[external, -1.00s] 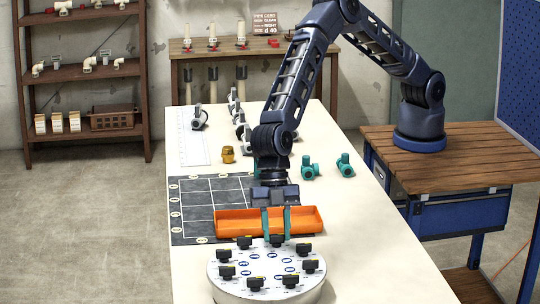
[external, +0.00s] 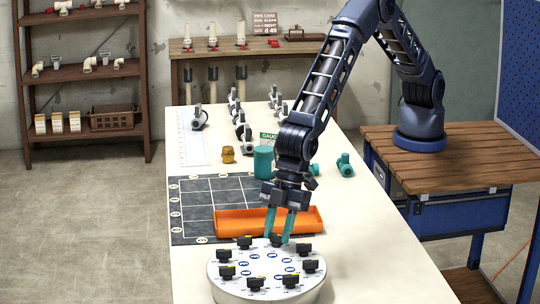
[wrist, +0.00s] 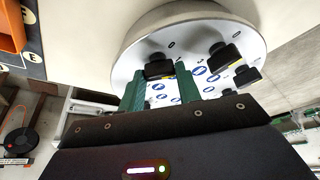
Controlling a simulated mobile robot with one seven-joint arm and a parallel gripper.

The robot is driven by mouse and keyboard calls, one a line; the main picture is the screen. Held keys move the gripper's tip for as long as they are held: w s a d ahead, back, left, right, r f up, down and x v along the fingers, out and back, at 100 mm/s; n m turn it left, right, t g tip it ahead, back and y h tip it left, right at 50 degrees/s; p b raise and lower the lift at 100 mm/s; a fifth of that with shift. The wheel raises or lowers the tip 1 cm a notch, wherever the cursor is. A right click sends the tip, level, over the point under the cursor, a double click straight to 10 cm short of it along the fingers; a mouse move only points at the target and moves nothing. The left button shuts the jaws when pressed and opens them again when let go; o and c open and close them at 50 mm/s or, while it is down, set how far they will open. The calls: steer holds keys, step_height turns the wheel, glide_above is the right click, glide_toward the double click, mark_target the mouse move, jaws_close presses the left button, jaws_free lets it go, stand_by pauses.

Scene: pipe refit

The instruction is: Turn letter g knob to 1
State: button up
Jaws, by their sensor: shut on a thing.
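The round white dial plate (external: 225,277) stands at the near end of the table and carries a ring of black knobs with yellow marks. My gripper (external: 279,239) is tilted, with its green fingers down at the knob (external: 276,241) on the plate's far side. In the wrist view my gripper (wrist: 161,78) has one finger on each side of this black knob (wrist: 159,68), shut on it. The letters and numbers around the knobs are too small to read, so I cannot tell which letter this knob has or where it points.
An orange tray (external: 235,222) lies just behind the plate, close to my fingers, on a dark grid mat (external: 190,222). Other knobs (external: 305,249) sit close on both sides. A teal cylinder (external: 263,162) and valve fittings stand farther back. The table right of the plate is clear.

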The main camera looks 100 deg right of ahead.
steer(key=shift+s+a+m+t+h, duration=0.1)
steer(key=shift+m+t+h, duration=0.35)
steer(key=shift+m, duration=1.15)
steer(key=o, duration=1)
steer(key=shift+c, duration=0.2)
steer(key=v, duration=1)
steer(key=shift+r, duration=0.35)
steer(key=shift+s, duration=0.1)
